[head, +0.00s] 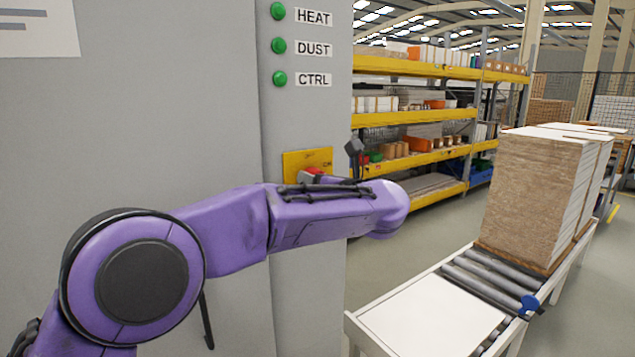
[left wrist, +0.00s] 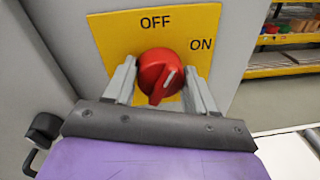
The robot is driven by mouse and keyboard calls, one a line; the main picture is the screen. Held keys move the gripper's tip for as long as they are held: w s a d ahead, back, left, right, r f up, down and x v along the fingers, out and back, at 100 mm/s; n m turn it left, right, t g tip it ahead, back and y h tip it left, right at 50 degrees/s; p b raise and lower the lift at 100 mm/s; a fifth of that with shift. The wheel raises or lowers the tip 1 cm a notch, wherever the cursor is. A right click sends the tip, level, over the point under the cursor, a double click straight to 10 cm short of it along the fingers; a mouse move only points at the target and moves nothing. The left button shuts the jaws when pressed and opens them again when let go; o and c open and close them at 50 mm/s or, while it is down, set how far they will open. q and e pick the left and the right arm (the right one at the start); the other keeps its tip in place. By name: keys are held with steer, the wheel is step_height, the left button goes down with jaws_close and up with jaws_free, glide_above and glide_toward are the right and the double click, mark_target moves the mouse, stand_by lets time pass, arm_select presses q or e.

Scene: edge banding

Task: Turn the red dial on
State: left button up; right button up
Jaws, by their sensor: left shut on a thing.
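The red dial (left wrist: 160,76) sits on a yellow plate (left wrist: 104,30) marked OFF at the top and ON at the right. In the head view only a bit of the red dial (head: 312,173) shows above my purple forearm, on the yellow plate (head: 294,158). The gripper's fingers are mostly hidden there. My right gripper is in neither view.
The plate is on a grey cabinet (head: 170,110) with green HEAT, DUST and CTRL lamps (head: 280,46) above it. At the right, a roller conveyor (head: 480,275) carries stacked boards (head: 535,200). Yellow shelves (head: 415,118) stand behind, with open floor between.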

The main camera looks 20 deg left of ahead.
arm_select(q)
steer(key=m+p, duration=0.1)
steer(key=m, duration=0.1)
steer(key=shift+r+m, duration=0.15)
steer(key=shift+m, duration=0.25)
steer(key=shift+w+d+m+g+p, duration=0.1)
steer(key=shift+m+g+p, duration=0.45)
steer(key=shift+m, duration=0.65)
steer(key=m+p, duration=0.3)
steer(key=m, duration=0.1)
steer(key=shift+m+y+p, duration=0.3)
steer(key=shift+m+p, duration=0.5)
steer(key=shift+m, duration=0.4)
steer(key=shift+w, duration=0.1)
steer(key=o, duration=1)
steer(key=shift+f, duration=0.2)
steer(key=shift+o, duration=0.2)
steer(key=shift+d, duration=0.1)
